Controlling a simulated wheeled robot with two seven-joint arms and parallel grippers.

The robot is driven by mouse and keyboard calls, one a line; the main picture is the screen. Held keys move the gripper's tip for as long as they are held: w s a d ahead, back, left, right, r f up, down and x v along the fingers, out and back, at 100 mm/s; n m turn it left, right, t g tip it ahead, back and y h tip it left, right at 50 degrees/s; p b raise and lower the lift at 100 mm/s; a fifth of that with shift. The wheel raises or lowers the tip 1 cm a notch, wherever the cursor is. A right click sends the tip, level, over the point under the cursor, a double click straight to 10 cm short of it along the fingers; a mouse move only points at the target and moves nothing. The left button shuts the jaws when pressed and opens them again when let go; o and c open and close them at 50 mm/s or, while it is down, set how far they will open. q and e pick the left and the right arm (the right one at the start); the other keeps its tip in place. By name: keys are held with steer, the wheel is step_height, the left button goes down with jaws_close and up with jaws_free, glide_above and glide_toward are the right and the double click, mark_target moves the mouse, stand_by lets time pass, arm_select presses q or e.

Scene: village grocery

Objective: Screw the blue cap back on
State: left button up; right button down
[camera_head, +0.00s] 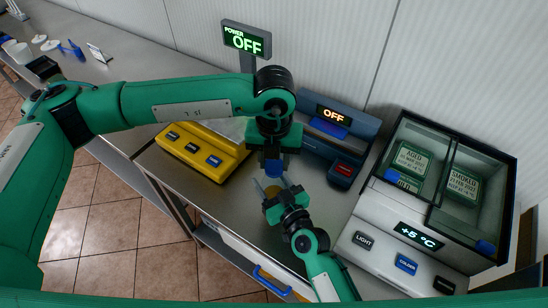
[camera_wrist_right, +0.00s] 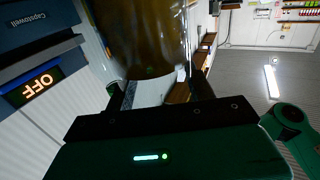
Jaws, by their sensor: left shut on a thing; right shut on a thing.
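The blue cap (camera_head: 273,169) shows just below my left gripper (camera_head: 272,158), which points down and is shut on it. Directly below the cap is an amber-brown container (camera_head: 272,190), mostly hidden in the head view by my grippers. My right gripper (camera_head: 278,190) comes up from the front and is shut on this container. In the right wrist view the container (camera_wrist_right: 150,35) fills the top middle as a large brown, shiny body with a pale lower part between the fingers (camera_wrist_right: 158,98). I cannot tell whether the cap touches the container's mouth.
A yellow device (camera_head: 205,148) with buttons stands left of the grippers. A blue device (camera_head: 345,125) reading OFF stands behind them. A glass-topped chilled case (camera_head: 430,190) stands at right. The steel counter (camera_head: 225,195) is bare in front of the yellow device.

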arm_select(q)
steer(key=m, duration=0.7)
steer(key=shift+m, duration=0.4)
steer(key=m, duration=3.5)
steer(key=shift+f, duration=0.1)
steer(key=m, duration=0.5)
steer(key=o, duration=0.9)
